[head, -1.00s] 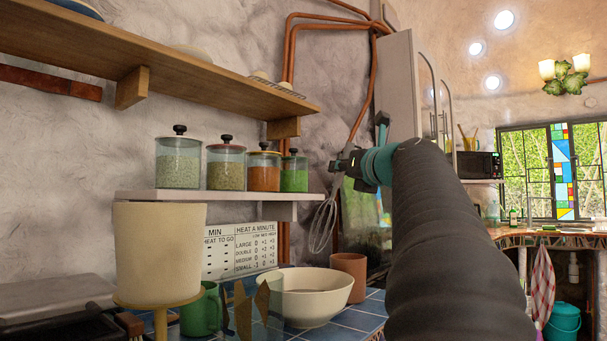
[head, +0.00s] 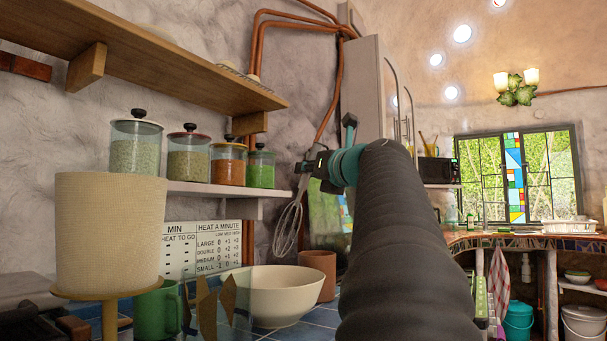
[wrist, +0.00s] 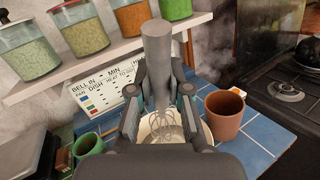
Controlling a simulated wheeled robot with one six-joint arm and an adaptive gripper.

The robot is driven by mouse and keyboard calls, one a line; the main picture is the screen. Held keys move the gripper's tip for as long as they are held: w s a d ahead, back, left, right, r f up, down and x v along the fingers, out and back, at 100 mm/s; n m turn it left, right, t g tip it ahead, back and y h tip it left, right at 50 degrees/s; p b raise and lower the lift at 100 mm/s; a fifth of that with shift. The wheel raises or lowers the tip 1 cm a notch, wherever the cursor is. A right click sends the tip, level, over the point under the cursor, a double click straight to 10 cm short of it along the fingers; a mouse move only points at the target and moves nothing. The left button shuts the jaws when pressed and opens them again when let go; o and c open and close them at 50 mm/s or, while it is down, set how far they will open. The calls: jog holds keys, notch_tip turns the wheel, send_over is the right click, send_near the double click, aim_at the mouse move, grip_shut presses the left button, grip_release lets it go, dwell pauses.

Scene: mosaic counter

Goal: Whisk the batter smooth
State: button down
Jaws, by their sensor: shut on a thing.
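A wire whisk (head: 289,222) hangs from my gripper (head: 308,166) in the head view, with its loops pointing down and slightly left. In the wrist view my gripper (wrist: 160,98) is shut on the whisk's grey handle (wrist: 157,48). A cream bowl (head: 285,297) stands on the blue tiled counter, below the whisk. The whisk loops are above the bowl's rim, apart from it. In the wrist view the bowl (wrist: 203,132) is mostly hidden behind the fingers and whisk. I cannot see any batter inside it.
A terracotta cup (head: 318,272) stands right behind the bowl. A green mug (head: 157,312), glass panes and a cream canister (head: 110,222) on a stand are left of it. A shelf (head: 214,191) with several jars is above. A stove (wrist: 285,95) is at the right.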

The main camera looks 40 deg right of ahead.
aim_at(299, 224)
jog(key=shift+w+a+f+b, duration=0.15)
jog(key=shift+w+f+b, duration=0.2)
jog(key=shift+f+b, duration=1.25)
jog(key=shift+w+a+f+b, duration=0.1)
jog(key=shift+w+f+b, duration=0.2)
jog(key=shift+f+b, duration=1.3)
jog(key=shift+w+a+f+b, duration=0.15)
jog(key=shift+w+f+b, duration=0.4)
jog(key=shift+f, duration=1.9)
jog(key=shift+s, duration=0.2)
